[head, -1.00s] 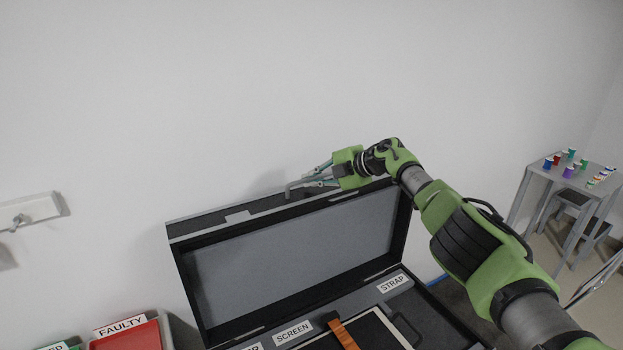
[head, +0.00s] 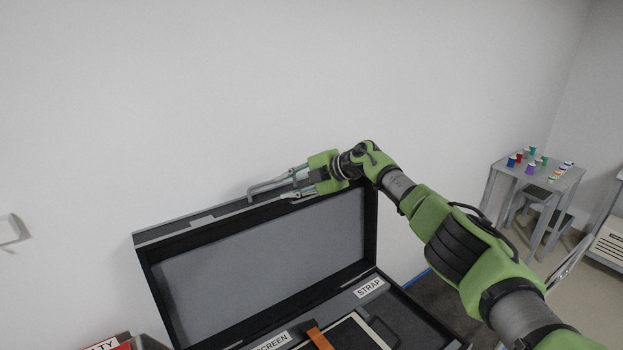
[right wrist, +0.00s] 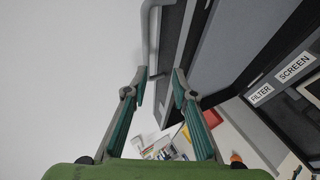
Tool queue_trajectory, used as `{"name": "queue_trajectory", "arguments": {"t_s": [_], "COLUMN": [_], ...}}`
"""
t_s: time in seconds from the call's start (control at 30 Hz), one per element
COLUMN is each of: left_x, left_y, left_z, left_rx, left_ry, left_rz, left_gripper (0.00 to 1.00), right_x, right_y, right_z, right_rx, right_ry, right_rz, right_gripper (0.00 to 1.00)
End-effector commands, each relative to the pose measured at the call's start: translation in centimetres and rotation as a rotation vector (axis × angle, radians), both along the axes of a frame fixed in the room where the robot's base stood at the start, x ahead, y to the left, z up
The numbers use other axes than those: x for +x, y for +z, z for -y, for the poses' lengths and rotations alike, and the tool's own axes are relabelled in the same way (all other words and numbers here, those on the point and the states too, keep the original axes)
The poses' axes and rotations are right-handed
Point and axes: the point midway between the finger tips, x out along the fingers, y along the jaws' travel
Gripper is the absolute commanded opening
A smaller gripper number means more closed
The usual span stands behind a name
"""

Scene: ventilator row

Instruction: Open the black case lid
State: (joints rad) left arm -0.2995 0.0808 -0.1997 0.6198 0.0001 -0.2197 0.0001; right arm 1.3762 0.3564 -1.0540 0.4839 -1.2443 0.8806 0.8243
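The black case's lid (head: 265,262) stands raised, its grey inner face toward me. Labelled compartments show in the open case below, with an orange strap (head: 318,338) in it. My right gripper (head: 270,188) is at the top edge of the lid, beside the grey handle on its outer side. In the right wrist view, the gripper's two fingers (right wrist: 160,80) are apart, with the handle (right wrist: 148,35) and lid edge just beyond and between the tips. Whether a finger touches the lid is unclear. My left gripper is out of view.
A plain wall stands close behind the lid. A red bin (head: 118,346) shows at the lower left. A small grey table (head: 540,178) with several coloured cups stands at the far right, with a stool under it.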

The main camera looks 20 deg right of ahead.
Motion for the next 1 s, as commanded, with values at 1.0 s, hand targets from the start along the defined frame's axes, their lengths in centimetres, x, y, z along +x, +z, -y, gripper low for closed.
{"name": "queue_trajectory", "arguments": {"t_s": [1.0], "left_x": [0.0], "left_y": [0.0], "left_z": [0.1], "left_rx": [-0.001], "left_ry": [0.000], "left_rz": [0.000], "left_gripper": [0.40], "right_x": [-6.4], "right_y": [5.0], "right_z": [5.7], "right_rx": [0.000], "right_ry": [0.004], "right_rz": [-0.003], "right_gripper": [0.25]}}
